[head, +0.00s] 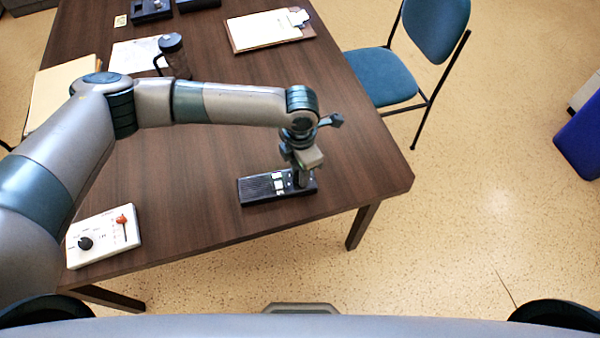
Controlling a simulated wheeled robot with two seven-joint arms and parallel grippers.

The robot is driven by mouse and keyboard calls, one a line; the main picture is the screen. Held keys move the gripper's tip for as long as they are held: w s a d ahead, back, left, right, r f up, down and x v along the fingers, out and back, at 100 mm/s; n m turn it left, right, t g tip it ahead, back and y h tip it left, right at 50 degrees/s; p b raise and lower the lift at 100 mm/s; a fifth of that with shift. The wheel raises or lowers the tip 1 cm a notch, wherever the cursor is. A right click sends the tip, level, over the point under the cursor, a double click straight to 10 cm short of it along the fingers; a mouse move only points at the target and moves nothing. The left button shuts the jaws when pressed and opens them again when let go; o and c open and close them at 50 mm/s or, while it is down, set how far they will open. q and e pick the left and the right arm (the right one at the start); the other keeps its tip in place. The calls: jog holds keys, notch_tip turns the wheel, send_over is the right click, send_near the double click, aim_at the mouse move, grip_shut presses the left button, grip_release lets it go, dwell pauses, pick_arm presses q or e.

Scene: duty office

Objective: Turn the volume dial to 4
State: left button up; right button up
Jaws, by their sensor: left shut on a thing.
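A black desk unit (262,189) with a speaker grille and pale buttons (278,183) lies near the right front corner of the table. My left gripper (301,181) points down onto the right end of this unit. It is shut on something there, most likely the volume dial. The fingers hide that part, so the dial, its pointer and its number marks cannot be read. My right gripper is not in view.
A white control box (104,236) with a black knob (85,243) and a red-orange lever sits at the table's left front. A blue chair (382,78) stands right.

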pick_arm(q)
jog(key=shift+m+b, duration=0.35)
jog(key=shift+m, duration=0.95)
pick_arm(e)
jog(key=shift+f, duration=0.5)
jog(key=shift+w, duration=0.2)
pick_arm(q)
jog(key=o, duration=1.1)
jog(key=shift+c, duration=0.2)
jog(key=shift+r, duration=0.15)
jog(key=shift+r, duration=0.6)
notch_tip(320, 180, up, 16)
jog(key=b, duration=0.3)
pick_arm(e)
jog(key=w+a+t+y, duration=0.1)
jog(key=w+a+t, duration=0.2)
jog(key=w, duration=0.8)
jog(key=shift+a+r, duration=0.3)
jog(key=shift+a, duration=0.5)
